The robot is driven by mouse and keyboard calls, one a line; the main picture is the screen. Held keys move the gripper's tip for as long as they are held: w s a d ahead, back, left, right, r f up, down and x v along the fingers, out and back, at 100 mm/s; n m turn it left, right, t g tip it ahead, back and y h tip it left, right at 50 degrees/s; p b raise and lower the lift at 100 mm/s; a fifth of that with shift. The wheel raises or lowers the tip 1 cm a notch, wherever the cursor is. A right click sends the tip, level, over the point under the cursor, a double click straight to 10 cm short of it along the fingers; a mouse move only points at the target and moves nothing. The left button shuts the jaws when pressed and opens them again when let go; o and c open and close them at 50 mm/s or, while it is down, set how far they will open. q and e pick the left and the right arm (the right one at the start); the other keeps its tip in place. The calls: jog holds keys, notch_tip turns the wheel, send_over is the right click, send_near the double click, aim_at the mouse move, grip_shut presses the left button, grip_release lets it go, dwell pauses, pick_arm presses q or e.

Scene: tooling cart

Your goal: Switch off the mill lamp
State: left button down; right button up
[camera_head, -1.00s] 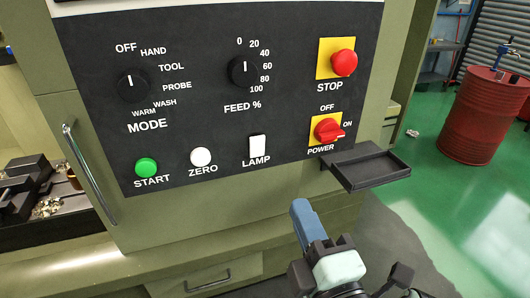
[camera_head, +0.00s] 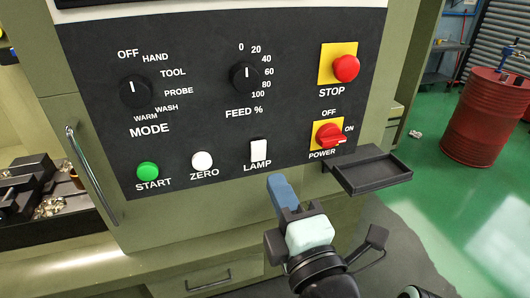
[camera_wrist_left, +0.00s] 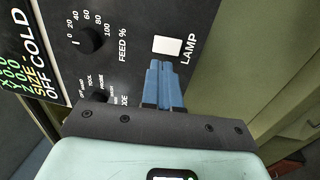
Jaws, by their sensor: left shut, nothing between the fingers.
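The lamp switch (camera_head: 259,150) is a white upright rocker above the word LAMP, low on the dark control panel (camera_head: 205,130). It also shows as a white block in the left wrist view (camera_wrist_left: 167,45). My left gripper (camera_head: 277,180) has blue fingers pressed together with nothing between them. In the head view its tips are just below and right of the LAMP label. In the left wrist view the fingertips (camera_wrist_left: 160,66) appear just short of the switch; a small gap seems to remain. My right gripper is not in view.
The white ZERO button (camera_head: 202,161) and green START button (camera_head: 148,171) lie left of the switch. The red POWER knob (camera_head: 328,134) and red STOP button (camera_head: 346,68) lie right. A black tray (camera_head: 368,172) juts out at lower right, beside my left arm.

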aim_at(259, 147)
pick_arm(q)
jog(key=p+x, duration=0.1)
jog(key=x, duration=0.6)
jog(key=shift+p, duration=0.3)
jog(key=shift+w, duration=0.1)
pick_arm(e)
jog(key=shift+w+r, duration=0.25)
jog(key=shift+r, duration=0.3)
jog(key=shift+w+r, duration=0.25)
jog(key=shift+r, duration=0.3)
pick_arm(q)
jog(key=shift+w, duration=0.15)
jog(key=shift+r, duration=0.1)
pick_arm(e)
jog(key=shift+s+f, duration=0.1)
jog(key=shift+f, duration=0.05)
pick_arm(q)
jog(key=shift+a, duration=0.1)
